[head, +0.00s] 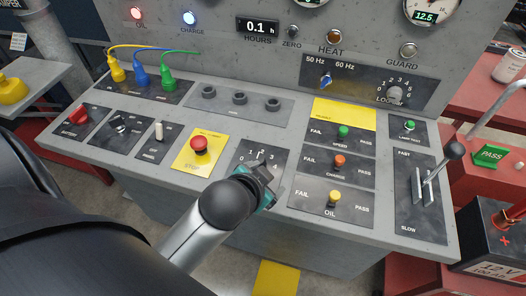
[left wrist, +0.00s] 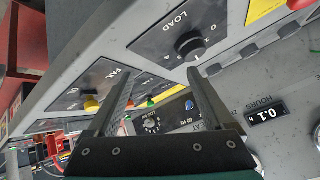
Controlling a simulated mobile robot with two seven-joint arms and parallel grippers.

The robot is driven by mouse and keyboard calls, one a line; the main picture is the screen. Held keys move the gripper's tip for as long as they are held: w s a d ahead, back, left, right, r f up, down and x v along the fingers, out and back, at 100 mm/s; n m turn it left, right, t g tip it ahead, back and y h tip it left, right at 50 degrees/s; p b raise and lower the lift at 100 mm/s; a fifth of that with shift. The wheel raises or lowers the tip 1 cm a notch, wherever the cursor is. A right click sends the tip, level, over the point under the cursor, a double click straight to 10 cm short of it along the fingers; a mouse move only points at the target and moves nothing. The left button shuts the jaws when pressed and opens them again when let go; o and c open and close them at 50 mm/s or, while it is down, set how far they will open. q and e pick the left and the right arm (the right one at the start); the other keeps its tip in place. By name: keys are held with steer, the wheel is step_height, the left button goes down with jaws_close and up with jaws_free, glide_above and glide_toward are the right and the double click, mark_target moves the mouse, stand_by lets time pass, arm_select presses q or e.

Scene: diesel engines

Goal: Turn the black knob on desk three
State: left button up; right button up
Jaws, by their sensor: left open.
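A grey control desk (head: 190,163) fills the middle of the head view; no desk number can be read on it. In the left wrist view, a black knob (left wrist: 190,44) stands on a dark panel marked LOAD, with a number scale around it. My left gripper (left wrist: 148,70) is open, with nothing seen between its fingers. The right finger's tip in that view is close below the knob; I cannot tell whether they touch. In the head view, my left gripper (head: 264,180) is over the LOAD panel (head: 251,158) and hides the knob. My right gripper is not in view.
Left of that panel are a red stop button (head: 199,146) on yellow and a black switch (head: 120,125). Right are green, orange and yellow (head: 334,197) knobs and a throttle lever (head: 453,150). An upright gauge panel (head: 220,50) stands behind.

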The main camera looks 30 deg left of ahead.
arm_select(q)
steer(key=w+d+r+m+t+h, duration=0.25)
steer(key=w+r+m+t, duration=0.3)
steer(key=r, duration=0.45)
steer(key=w+d+r+m+t+h, duration=0.25)
steer(key=w+r+m+t, duration=0.2)
steer(key=w+r, duration=0.4)
steer(key=s+d+r+m+g+h, duration=0.45)
steer(key=d+m+h, duration=0.3)
steer(key=m, duration=0.45)
steer(key=s+d+r+m+g+h, duration=0.35)
steer(key=d+m+g+h, duration=0.35)
steer(key=m, duration=0.6)
steer(key=m+g+y, duration=0.8)
steer(key=m+y, duration=0.2)
steer(key=y, duration=0.9)
glide_toward(257, 158)
steer(key=shift+m+t+h, duration=0.25)
steer(key=shift+m, duration=0.05)
steer(key=f, duration=0.9)
steer(key=shift+s+a+f, duration=0.1)
steer(key=shift+s+a, duration=0.1)
